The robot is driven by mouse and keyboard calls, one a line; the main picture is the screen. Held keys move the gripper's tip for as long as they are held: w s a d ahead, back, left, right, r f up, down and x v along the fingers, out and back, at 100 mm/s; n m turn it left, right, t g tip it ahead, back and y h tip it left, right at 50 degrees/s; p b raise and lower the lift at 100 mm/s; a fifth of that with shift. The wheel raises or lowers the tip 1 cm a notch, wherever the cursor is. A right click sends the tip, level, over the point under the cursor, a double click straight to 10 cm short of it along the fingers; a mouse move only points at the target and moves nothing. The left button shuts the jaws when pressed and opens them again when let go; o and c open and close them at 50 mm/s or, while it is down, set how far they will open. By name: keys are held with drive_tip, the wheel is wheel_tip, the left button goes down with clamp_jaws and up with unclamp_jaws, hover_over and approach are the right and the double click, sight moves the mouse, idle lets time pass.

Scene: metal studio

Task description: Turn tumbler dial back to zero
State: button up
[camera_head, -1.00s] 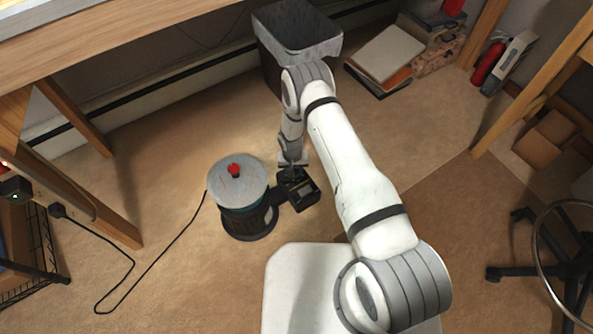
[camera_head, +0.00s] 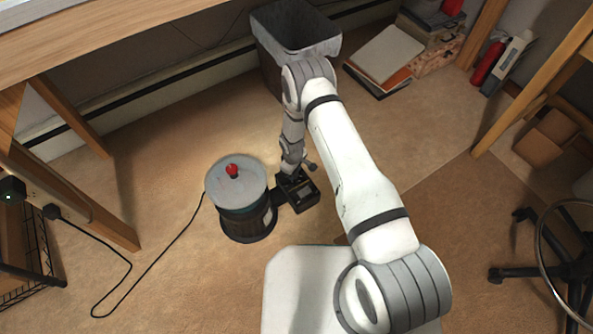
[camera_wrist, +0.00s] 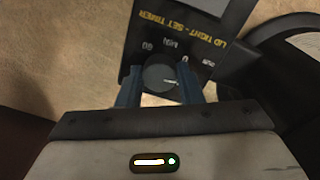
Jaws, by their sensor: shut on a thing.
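The tumbler (camera_head: 247,222) stands on the floor, a dark drum with a pale round lid and a red knob (camera_head: 232,171) on top. Its black control box (camera_head: 301,207) sticks out to the right. In the wrist view the box's panel (camera_wrist: 183,20) carries yellow and white lettering, including "LID TIGHT - SET TIMER". The round dark dial (camera_wrist: 160,74) has a light pointer mark toward its lower right. My gripper (camera_wrist: 166,88) is shut on the dial, with one blue finger on each side. In the head view my gripper (camera_head: 291,174) is at the box, its fingers not clearly visible.
A power cord (camera_head: 165,254) runs from the tumbler across the floor to a plug (camera_head: 52,212) at the left. A dark bin (camera_head: 296,35) stands behind my arm. Books (camera_head: 385,56) lie at the back right. A workbench (camera_head: 110,40) overhangs the left.

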drive_tip(key=n, duration=0.4)
drive_tip(key=shift+w+d, duration=0.15)
drive_tip(key=shift+d, duration=0.1)
drive_tip(key=shift+w+n, duration=0.1)
drive_tip(key=shift+n, duration=1.2)
drive_tip(key=shift+w, duration=0.1)
drive_tip(key=o, duration=1)
drive_tip(key=r+p, duration=0.1)
drive_tip(key=r, duration=0.1)
drive_tip(key=r+p, duration=0.1)
drive_tip(key=r, duration=0.2)
drive_tip(key=r+p, duration=0.1)
drive_tip(key=r, duration=0.1)
drive_tip(key=shift+s+r, duration=0.35)
drive_tip(key=shift+r, duration=0.05)
